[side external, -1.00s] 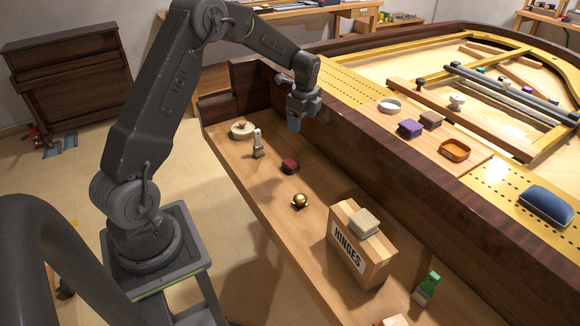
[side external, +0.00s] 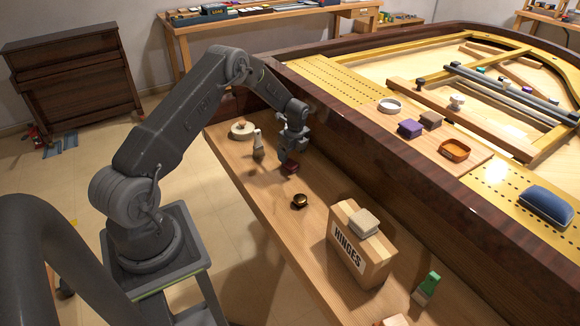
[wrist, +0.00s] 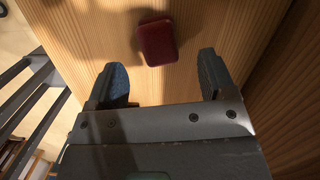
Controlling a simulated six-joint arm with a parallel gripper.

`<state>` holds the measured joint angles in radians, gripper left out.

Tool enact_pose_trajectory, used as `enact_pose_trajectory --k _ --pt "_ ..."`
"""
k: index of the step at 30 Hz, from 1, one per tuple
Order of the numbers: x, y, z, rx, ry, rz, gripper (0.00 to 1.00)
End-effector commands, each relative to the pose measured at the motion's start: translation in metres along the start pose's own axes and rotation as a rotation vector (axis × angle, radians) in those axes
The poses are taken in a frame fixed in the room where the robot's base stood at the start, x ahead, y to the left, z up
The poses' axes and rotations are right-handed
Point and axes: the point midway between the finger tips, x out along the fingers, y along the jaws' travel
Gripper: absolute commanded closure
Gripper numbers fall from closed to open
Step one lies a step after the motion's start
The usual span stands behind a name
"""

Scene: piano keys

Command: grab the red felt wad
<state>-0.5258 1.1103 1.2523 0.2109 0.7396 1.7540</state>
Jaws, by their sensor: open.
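The red felt wad (wrist: 158,42) is a small dark red block with rounded corners, lying on the wooden key shelf. In the wrist view it is ahead of my gripper (wrist: 163,78), roughly centred between the two fingers and just beyond their tips. In the side view the red felt wad (side external: 291,168) is partly covered by my gripper (side external: 287,160), which is low over it. The fingers are apart with nothing between them. I cannot tell the exact height of the fingertips above the shelf.
A brush (side external: 258,146) and a round pale wooden piece (side external: 242,130) stand left of the wad. A brass knob (side external: 300,201) is nearer the camera, then the HINGES box (side external: 346,255). The dark piano wall (side external: 400,173) rises along the shelf's right side.

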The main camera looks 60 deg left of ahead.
Motion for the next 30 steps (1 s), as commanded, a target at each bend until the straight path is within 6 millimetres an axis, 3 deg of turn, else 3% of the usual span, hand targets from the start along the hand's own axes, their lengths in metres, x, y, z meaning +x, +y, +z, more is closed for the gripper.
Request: enact_pose_trajectory --k 9,19,30 --pt "0.043 0.002 -0.001 -0.001 0.002 0.001 0.23" --pt "0.05 0.002 -0.001 0.0 0.002 -0.001 0.23" --pt "0.049 0.002 -0.001 0.0 0.002 0.0 0.59"
